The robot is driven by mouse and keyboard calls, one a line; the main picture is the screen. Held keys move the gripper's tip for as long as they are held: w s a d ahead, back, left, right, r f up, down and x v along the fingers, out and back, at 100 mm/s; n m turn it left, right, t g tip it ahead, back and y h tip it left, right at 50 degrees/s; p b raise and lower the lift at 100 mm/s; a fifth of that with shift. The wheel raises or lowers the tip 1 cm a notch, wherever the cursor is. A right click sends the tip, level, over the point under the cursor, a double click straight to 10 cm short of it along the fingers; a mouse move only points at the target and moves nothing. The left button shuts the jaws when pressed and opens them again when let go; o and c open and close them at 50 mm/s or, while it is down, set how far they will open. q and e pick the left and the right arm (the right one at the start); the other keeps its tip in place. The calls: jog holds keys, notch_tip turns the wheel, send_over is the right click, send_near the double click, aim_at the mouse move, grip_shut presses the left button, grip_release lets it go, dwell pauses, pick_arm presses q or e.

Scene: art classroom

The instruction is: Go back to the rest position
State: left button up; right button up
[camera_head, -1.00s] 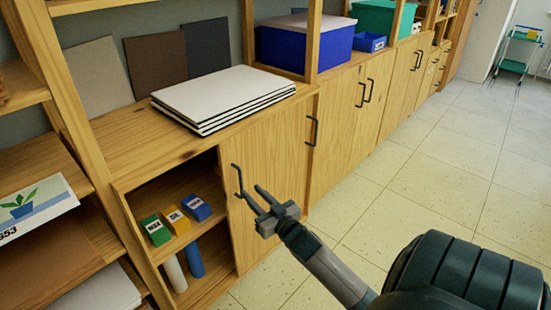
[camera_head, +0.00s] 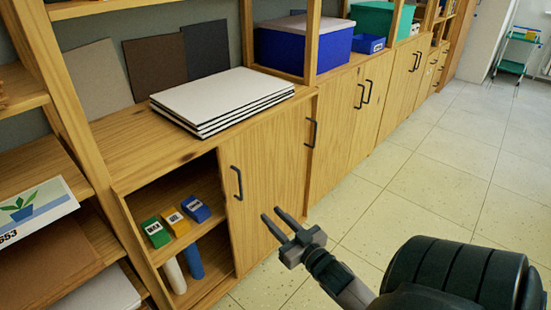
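My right gripper (camera_head: 273,224) is in front of the cabinet, to the right of the black handle (camera_head: 237,183) on the wooden sliding door (camera_head: 270,160). Its two fingers are apart with nothing between them, and it is clear of the handle. The door covers the right part of the lower cabinet; the left part is open. Inside, a green box (camera_head: 156,232), a yellow box (camera_head: 176,221) and a blue box (camera_head: 196,209) stand on the shelf. My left gripper is not in view.
White boards (camera_head: 220,97) lie stacked on the cabinet top. A blue bin (camera_head: 305,48) and a green bin (camera_head: 382,18) stand farther along. A white roll (camera_head: 174,274) and a blue roll (camera_head: 193,261) stand below the small boxes. The tiled floor (camera_head: 440,190) at right is clear.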

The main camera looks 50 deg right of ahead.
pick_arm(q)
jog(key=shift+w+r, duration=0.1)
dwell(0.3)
